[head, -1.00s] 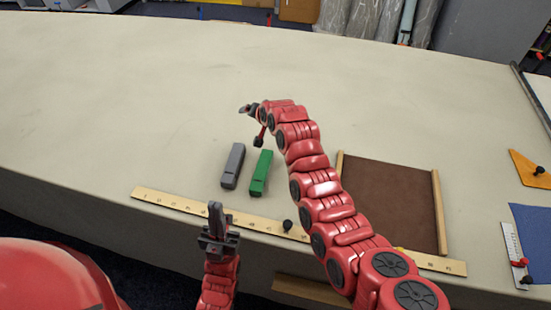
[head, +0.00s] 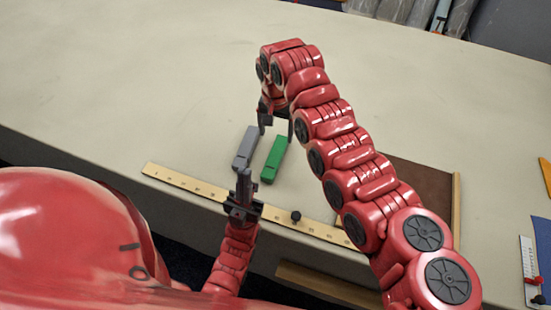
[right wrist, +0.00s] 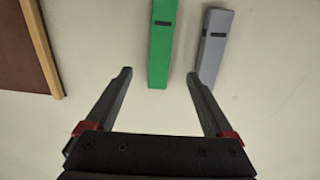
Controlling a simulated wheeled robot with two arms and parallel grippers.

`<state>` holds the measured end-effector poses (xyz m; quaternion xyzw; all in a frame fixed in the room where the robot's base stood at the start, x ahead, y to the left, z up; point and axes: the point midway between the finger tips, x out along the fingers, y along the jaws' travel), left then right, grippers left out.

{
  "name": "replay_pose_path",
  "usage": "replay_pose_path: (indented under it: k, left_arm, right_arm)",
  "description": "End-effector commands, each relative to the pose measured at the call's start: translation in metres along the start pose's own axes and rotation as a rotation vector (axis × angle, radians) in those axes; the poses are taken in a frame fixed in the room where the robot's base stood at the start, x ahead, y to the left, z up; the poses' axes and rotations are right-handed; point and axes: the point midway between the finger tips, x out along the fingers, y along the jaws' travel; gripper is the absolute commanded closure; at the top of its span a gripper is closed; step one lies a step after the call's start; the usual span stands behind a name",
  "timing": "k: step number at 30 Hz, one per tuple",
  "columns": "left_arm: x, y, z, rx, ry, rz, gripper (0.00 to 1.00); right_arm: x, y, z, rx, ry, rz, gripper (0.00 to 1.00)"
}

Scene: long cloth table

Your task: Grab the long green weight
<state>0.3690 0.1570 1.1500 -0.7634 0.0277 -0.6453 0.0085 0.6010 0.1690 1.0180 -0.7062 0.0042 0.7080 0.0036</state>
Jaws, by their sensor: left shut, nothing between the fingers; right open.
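The long green weight (head: 273,158) lies on the cloth table, beside and to the right of a grey weight (head: 245,147) in the head view. My right gripper (head: 276,128) is open above the far ends of the two weights, apart from both. In the right wrist view the green weight (right wrist: 161,45) lies beyond and roughly between the open fingers of the right gripper (right wrist: 160,75), with the grey weight (right wrist: 213,45) to its right. My left gripper (head: 244,172) is shut and empty, pointing up near the table's front edge, by the ruler.
A wooden ruler (head: 185,182) with a black knob (head: 296,216) lies along the front edge. A brown board with wooden side strips (head: 456,200) is at the right, partly behind my right arm. The table's far left is clear.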

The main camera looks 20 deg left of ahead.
Motion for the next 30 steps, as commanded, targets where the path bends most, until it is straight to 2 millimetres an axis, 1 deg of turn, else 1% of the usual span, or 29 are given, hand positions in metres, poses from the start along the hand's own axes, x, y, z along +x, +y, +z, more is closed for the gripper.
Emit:
replay_pose_path:
  k: [1, 4, 8, 11, 15, 18, 21, 26, 29, 30]
  left_arm:
    - [-0.002, 0.000, 0.000, 0.000, 0.000, 0.000, 1.00]
    - [-0.004, 0.000, 0.001, 0.000, 0.000, 0.000, 1.00]
    - [-0.003, 0.000, 0.001, 0.000, 0.000, 0.000, 1.00]
    - [0.002, 0.000, 0.000, 0.000, 0.000, 0.000, 1.00]
    - [0.011, -0.001, -0.002, 0.000, 0.000, 0.000, 1.00]
    - [-0.004, 0.000, 0.001, 0.000, 0.000, 0.000, 1.00]
    - [-0.005, 0.000, 0.001, 0.000, -0.001, 0.000, 1.00]
    - [-0.003, 0.000, 0.001, 0.000, 0.000, 0.000, 1.00]
    - [-0.003, 0.000, 0.001, 0.000, 0.000, 0.000, 1.00]
    - [-0.003, 0.000, 0.001, 0.000, 0.000, 0.000, 1.00]
  right_arm:
    - [0.014, 0.001, 0.001, 0.000, -0.005, 0.003, 0.12]
    - [0.032, 0.001, 0.001, 0.000, -0.002, 0.003, 0.12]
    - [0.042, 0.000, 0.001, 0.000, 0.000, 0.001, 0.12]
    - [0.048, 0.000, 0.002, 0.001, 0.000, 0.000, 0.12]
    - [0.068, 0.001, 0.009, 0.001, -0.004, 0.002, 0.12]
    - [0.091, 0.000, 0.009, 0.001, 0.001, 0.001, 0.12]
    - [0.095, 0.000, 0.009, 0.000, 0.001, 0.001, 0.12]
    - [0.093, 0.000, 0.009, 0.000, 0.001, -0.001, 0.12]
    - [0.093, 0.000, 0.008, 0.000, 0.002, -0.001, 0.29]
    - [0.093, 0.000, 0.008, 0.000, 0.001, -0.001, 0.36]
